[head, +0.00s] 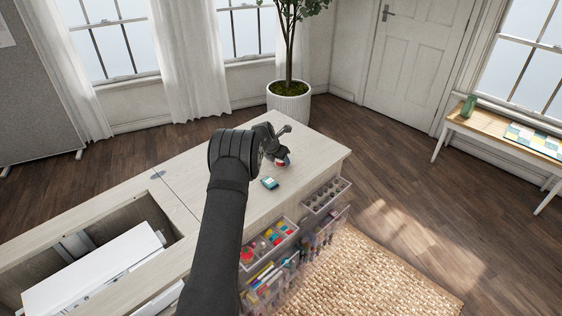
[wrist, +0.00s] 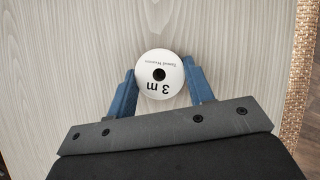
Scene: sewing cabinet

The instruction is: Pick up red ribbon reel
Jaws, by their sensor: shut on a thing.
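The ribbon reel (wrist: 150,70) sits between the two fingers of my gripper (wrist: 159,82) in the wrist view. Its round white face reads "3 m" and has a dark centre hole. The blue fingers press on its left and right sides. In the head view my gripper (head: 281,164) is low over the cabinet top, and a small red and white bit of the reel (head: 282,163) shows under it. Most of the reel is hidden there by my gripper. I cannot tell whether the reel touches the cabinet top.
Clear trays (head: 268,241) of sewing supplies hang on the cabinet's front side. A white machine (head: 95,270) sits in the opening at left. A potted tree (head: 289,100) stands behind.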

